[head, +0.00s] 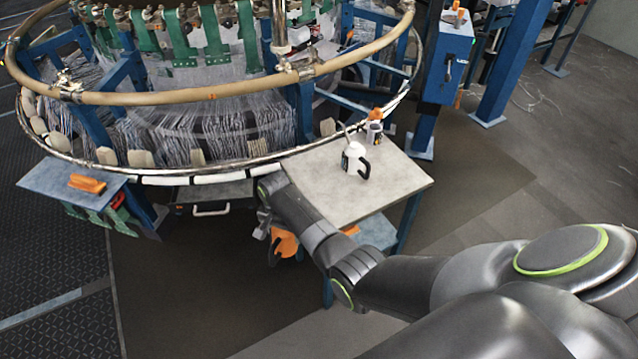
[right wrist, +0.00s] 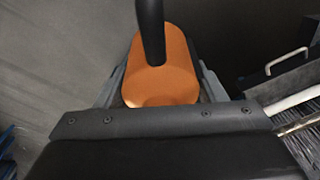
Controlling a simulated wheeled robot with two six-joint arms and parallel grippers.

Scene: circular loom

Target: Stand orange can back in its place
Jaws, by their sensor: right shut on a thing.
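The orange can (head: 286,243) hangs low beside the front left of the grey-topped table (head: 325,200), below the level of its top. My right gripper (head: 272,240) is shut on it. In the right wrist view the orange can (right wrist: 162,78) sits between the fingers, and a dark bar rises from it across the top of the picture. My forearm hides part of the table's front left edge. My left gripper is not in view.
The loom ring (head: 200,92) is behind. A blue side shelf (head: 70,180) at left holds an orange object (head: 87,184). Floor (head: 180,290) in front is clear.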

